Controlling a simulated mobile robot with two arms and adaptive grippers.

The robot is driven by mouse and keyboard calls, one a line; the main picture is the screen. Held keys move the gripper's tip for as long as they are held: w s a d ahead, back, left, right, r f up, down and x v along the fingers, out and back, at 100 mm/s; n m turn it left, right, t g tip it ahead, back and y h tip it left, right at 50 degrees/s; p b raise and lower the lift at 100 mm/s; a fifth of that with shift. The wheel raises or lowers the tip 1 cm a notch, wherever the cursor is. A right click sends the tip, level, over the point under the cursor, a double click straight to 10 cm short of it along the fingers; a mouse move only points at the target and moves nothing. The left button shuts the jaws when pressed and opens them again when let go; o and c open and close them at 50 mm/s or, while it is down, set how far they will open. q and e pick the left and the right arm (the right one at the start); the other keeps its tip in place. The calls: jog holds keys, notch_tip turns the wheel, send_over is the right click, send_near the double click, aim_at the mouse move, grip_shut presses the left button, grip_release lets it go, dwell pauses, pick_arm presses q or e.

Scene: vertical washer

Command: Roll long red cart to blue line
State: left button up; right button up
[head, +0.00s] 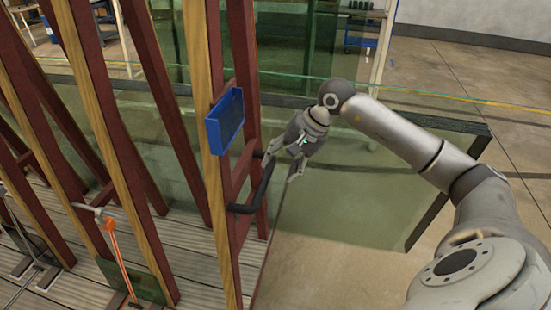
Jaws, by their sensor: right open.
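The long red cart (245,100) stands at the left, with dark red uprights, wood-faced posts and a slatted grey deck (195,265). A black bar handle (262,190) sticks out from its end frame. My right gripper (283,164) is open beside the handle's upper part, its fingers pointing down and left. I cannot tell whether the fingers are around the handle or only next to it. My left gripper is out of view. No blue line shows on the floor in view.
A blue bin (225,121) hangs on the cart's end post. A large greenish glass panel (350,205) stands behind my right arm. An orange-handled tool (118,255) is at the cart's left. A yellow floor line (480,101) runs across the back. Open concrete floor lies at right.

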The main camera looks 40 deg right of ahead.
send_over(265, 186)
jog(key=s+d, duration=0.2)
notch_tip(265, 186, down, 4)
jog(key=b+x, duration=0.4)
jog(key=x, duration=0.2)
jog(key=shift+a, duration=0.1)
jog(key=shift+w+a+f+b, duration=0.25)
jog(key=shift+f+b, duration=0.35)
jog(key=shift+b, duration=0.1)
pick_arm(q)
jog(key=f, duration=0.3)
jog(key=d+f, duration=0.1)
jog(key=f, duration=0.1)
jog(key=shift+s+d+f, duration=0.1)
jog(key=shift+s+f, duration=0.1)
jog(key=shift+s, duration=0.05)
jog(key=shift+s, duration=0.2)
pick_arm(e)
grip_shut()
